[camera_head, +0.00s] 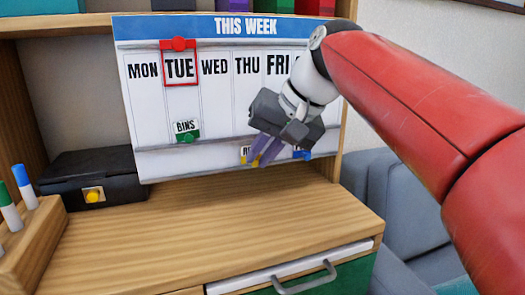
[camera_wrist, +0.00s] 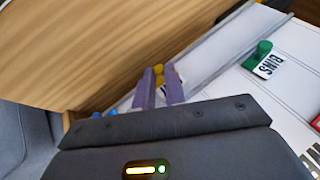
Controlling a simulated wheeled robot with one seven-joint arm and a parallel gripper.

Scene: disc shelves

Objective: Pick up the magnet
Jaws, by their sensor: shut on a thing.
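My gripper (camera_head: 259,161) has purple fingers and reaches down to the lower ledge of the white week board (camera_head: 218,110). In the wrist view its fingertips (camera_wrist: 159,70) are shut on a yellow magnet (camera_wrist: 158,80). The magnet also shows in the head view (camera_head: 244,158), its label partly hidden by the fingers. A green magnet with a BINS label (camera_head: 187,136) is on the board under TUE; it also shows in the wrist view (camera_wrist: 258,56). A blue magnet (camera_head: 303,155) sits to the right on the lower ledge. A red magnet with a frame (camera_head: 179,45) surrounds TUE.
The wooden desk top (camera_head: 190,235) below the board is mostly clear. A black box (camera_head: 92,177) and a wooden marker holder (camera_head: 30,235) stand at the left. A green drawer (camera_head: 335,280) is below, and a grey-blue sofa (camera_head: 400,200) is at the right.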

